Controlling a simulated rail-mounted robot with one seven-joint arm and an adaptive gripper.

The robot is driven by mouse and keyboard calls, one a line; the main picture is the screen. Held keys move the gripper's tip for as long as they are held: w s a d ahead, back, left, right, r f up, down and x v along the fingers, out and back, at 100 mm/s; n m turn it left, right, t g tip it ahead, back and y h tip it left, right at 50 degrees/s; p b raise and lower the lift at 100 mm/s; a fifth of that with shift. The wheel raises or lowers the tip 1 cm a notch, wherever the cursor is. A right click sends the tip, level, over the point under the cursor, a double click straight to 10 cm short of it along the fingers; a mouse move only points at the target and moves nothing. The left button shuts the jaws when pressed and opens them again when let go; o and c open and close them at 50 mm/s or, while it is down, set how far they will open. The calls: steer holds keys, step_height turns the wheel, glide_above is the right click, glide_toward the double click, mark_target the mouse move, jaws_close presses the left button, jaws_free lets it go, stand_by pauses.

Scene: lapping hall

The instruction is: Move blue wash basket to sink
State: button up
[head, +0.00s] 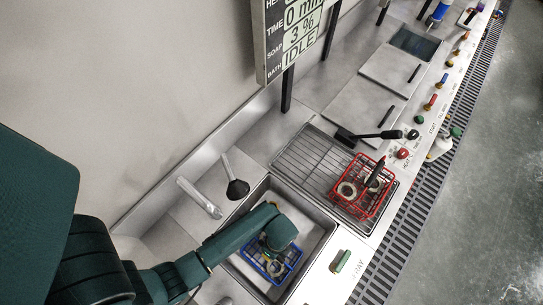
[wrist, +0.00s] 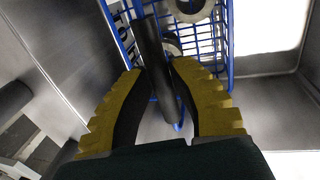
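The blue wash basket (head: 284,269) is inside the walls of the steel sink (head: 318,221) in the head view, with ring-shaped parts in it. I cannot tell whether it rests on the sink floor or hangs just above it. In the wrist view the basket (wrist: 229,45) fills the top middle, and its dark handle (wrist: 152,48) runs between my fingers. My gripper (wrist: 158,68) has its yellow-backed fingers close against both sides of the handle. In the head view my arm hides the fingertips and part of the basket.
A red basket (head: 377,205) with ring parts stands on the drain rack (head: 308,155) right of the sink. A dark nozzle (head: 237,188) and a pale spout (head: 199,198) stand at the sink's back left.

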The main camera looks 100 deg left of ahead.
steer(key=shift+o, duration=1.2)
step_height(320, 180, up, 13)
steer(key=w+a+p, duration=0.1)
steer(key=a+p, duration=0.1)
steer(key=shift+w, duration=0.1)
